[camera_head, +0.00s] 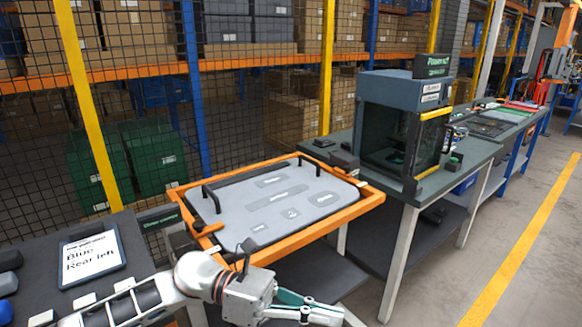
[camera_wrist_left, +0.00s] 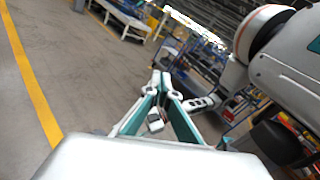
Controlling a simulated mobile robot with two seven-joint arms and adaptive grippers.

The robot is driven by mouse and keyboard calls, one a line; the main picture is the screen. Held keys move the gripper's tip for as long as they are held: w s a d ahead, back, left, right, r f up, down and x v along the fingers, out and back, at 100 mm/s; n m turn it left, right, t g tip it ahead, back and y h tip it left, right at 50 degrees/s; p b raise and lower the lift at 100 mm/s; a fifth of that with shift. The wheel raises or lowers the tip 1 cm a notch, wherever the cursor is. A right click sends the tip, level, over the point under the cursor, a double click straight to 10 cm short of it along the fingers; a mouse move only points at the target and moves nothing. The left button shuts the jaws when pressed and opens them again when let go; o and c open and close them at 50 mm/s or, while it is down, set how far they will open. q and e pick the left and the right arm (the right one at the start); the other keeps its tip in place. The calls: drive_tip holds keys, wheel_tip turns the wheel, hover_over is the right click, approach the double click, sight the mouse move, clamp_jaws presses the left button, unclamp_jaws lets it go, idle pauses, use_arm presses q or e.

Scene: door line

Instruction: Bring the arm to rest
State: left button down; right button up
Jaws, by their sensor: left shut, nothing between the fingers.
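My left arm comes in from the lower left in the head view, and its gripper (camera_head: 306,312) is low in the picture, in front of the near edge of the orange-framed tray (camera_head: 290,243). The left wrist view shows the gripper's teal and grey fingers (camera_wrist_left: 161,84) with their tips together and nothing between them. The gripper hangs over open floor there and touches nothing that I can see. My right gripper is in neither view.
A grey panel with black handles lies in the tray. A dark cabinet with a glass front (camera_head: 397,135) stands on the bench beyond. Wire mesh and shelving close off the back. The floor (camera_head: 510,215) at the right is clear.

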use_arm(q)
drive_tip(key=w+n+t+h, duration=0.45)
drive_tip(key=n+t, duration=0.65)
drive_tip(key=n, duration=0.5)
drive_tip(key=w+a+f+n+t+y, duration=0.4)
drive_tip(key=a+f+n+t+y, duration=0.7)
drive_tip(key=n, duration=0.8)
drive_tip(key=s+a+f+n+g+y, duration=0.3)
drive_tip(key=s+a+f+n, duration=0.4)
drive_tip(key=f, duration=0.5)
drive_tip(key=s+a+f+n+g+y, duration=0.3)
drive_tip(key=s+a+f+n, duration=0.4)
drive_tip(key=f, duration=0.5)
drive_tip(key=shift+s+a+f+y, duration=0.15)
drive_tip(key=shift+s+a+y, duration=0.4)
drive_tip(key=shift+y, duration=0.3)
drive_tip(key=shift+w, duration=0.1)
